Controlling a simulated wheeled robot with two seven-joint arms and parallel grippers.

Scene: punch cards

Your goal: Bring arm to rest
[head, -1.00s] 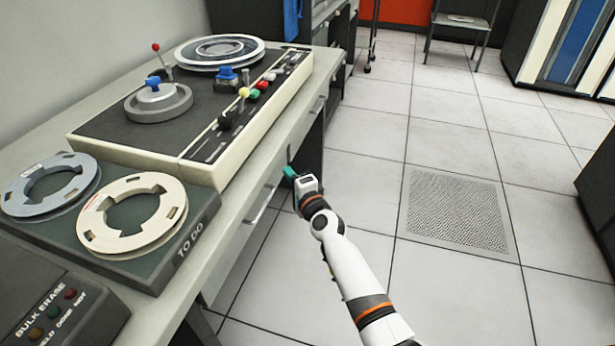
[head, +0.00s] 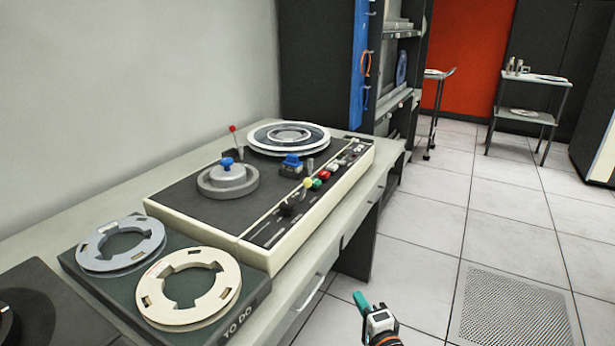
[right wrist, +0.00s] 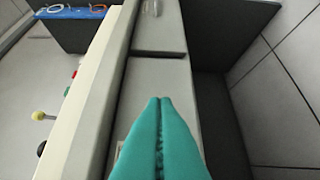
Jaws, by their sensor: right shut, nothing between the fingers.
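My right gripper (head: 361,302) is low in the head view, over the floor to the right of the desk front. Its teal fingers are together and empty. In the right wrist view its teal fingertips (right wrist: 160,102) meet, with the desk's drawer fronts (right wrist: 160,75) behind them. It holds nothing. My left gripper is in neither view.
A tape machine (head: 262,190) with levers and coloured buttons stands on the desk (head: 290,290). A cream reel (head: 188,287) and a grey reel (head: 120,243) lie on the TO DO tray (head: 236,322). Tiled floor (head: 425,240) is clear to the right.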

